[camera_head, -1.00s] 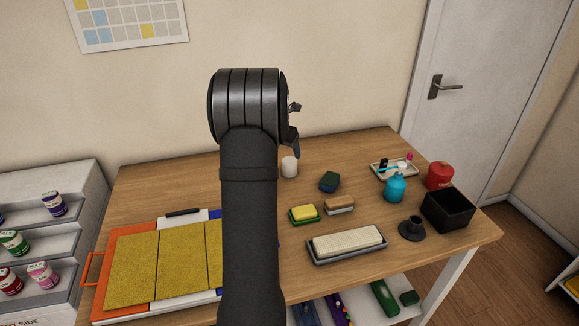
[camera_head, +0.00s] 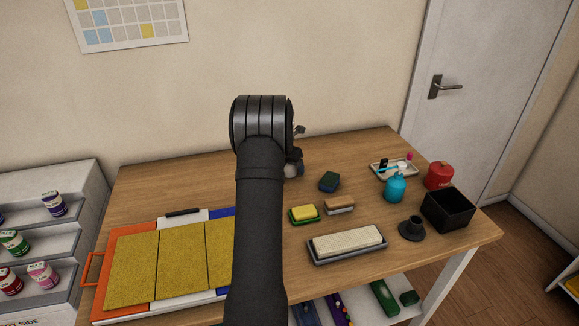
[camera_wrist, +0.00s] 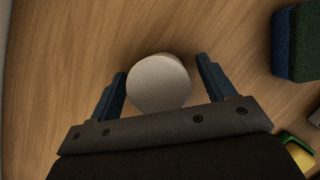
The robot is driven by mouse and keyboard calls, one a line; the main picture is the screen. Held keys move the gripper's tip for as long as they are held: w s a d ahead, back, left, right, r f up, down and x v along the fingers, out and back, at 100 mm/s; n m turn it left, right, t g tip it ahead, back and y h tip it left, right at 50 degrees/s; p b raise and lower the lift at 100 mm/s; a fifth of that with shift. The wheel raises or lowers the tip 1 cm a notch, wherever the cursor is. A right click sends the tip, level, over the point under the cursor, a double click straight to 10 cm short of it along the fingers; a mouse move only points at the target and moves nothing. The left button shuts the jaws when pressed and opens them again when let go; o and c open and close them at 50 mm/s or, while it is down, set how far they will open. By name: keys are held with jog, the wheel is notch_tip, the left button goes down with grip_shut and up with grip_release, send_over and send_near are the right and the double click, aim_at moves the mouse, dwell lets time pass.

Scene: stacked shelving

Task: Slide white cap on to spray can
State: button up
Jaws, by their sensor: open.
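The white cap (camera_wrist: 158,85) shows in the wrist view as a pale round top on the wooden table. My gripper (camera_wrist: 162,78) is open, with one blue finger on each side of the cap and a gap at both sides. In the head view, the cap (camera_head: 290,171) is mostly hidden behind my gripper (camera_head: 298,158), and only a pale part of it shows. I cannot make out a spray can in either view; my arm hides part of the table.
A blue and green sponge (camera_head: 329,181) lies right of the cap. A yellow sponge (camera_head: 304,213), a brush (camera_head: 340,205), a whetstone tray (camera_head: 347,245), a blue bottle (camera_head: 395,187), a red pot (camera_head: 439,175) and a black box (camera_head: 449,209) stand further right. Yellow sheets (camera_head: 181,262) lie left.

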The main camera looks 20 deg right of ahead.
jog(key=c, duration=1)
jog(key=shift+r, duration=0.15)
notch_tip(320, 180, up, 4)
jog(key=shift+r, duration=0.1)
jog(key=s+d+r, duration=0.2)
jog(key=s, duration=0.1)
jog(key=s+d+r, duration=0.2)
jog(key=s+d, duration=0.1)
jog(key=s+d+r, duration=0.2)
jog(key=s, duration=0.1)
jog(key=shift+d+r, duration=0.25)
